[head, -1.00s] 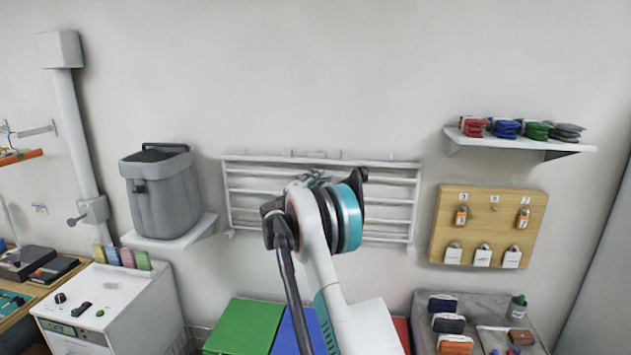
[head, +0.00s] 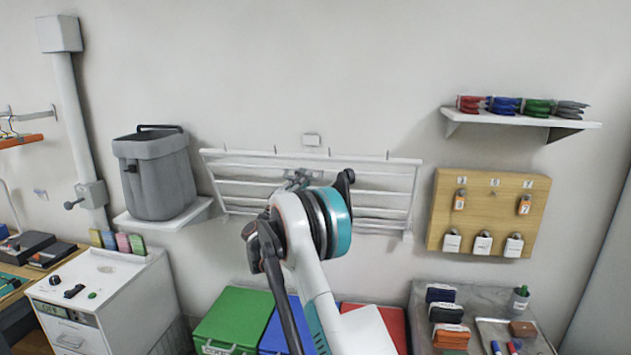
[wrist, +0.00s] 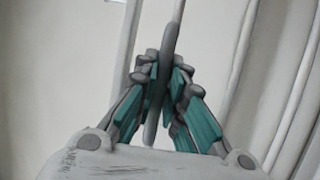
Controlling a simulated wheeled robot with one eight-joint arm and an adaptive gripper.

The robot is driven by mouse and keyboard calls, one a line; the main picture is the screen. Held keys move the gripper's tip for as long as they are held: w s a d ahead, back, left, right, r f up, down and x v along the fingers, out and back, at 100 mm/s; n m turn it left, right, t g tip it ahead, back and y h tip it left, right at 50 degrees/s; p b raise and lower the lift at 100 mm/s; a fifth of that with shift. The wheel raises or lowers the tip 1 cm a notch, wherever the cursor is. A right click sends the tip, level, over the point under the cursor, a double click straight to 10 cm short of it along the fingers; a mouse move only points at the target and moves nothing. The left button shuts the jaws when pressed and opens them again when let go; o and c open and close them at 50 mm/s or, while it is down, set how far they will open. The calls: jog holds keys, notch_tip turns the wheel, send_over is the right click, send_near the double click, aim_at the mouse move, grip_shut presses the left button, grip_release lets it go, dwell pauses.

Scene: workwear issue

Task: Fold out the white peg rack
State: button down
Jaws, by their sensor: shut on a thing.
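The white peg rack (head: 240,156) is on the back wall in the head view, a frame of several long rails with short pegs along its top rail. Its top edge stands out from the wall, so the frame is tilted towards me. My gripper (head: 300,178) is at the middle of the upper rail, mostly behind my own arm. More rack rails (wrist: 293,95) show to the right. My arm hides the rack's lower middle.
A grey bin (head: 158,178) stands on a shelf left of the rack. A wooden key board (head: 485,213) hangs to the right, below a shelf (head: 520,117) of folded items. Green (head: 240,318) and red (head: 378,322) lids lie below.

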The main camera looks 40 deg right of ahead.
jog(key=s+a+f+m+h+b, duration=0.1)
jog(key=s+a+f+b, duration=0.25)
jog(key=f+b, duration=0.2)
jog(key=s+a+f+m+h+b, duration=0.1)
jog(key=s+a+f+b, duration=0.25)
jog(key=f, duration=0.25)
notch_tip(320, 180, down, 15)
jog(key=s+a+m+g+h+b, duration=0.1)
jog(key=a+m+g+h+b, duration=0.1)
jog(key=b, duration=1)
jog(key=shift+a+f+m+g+h, duration=0.2)
jog(key=shift+m+g+h, duration=0.3)
jog(key=shift+m+g, duration=0.45)
jog(key=shift+f+g, duration=0.15)
jog(key=shift+g, duration=0.3)
jog(key=c, duration=1.7)
grip_release()
jog(key=shift+w+d+f+t, duration=0.1)
jog(key=shift+t, duration=0.2)
jog(key=shift+o, duration=0.2)
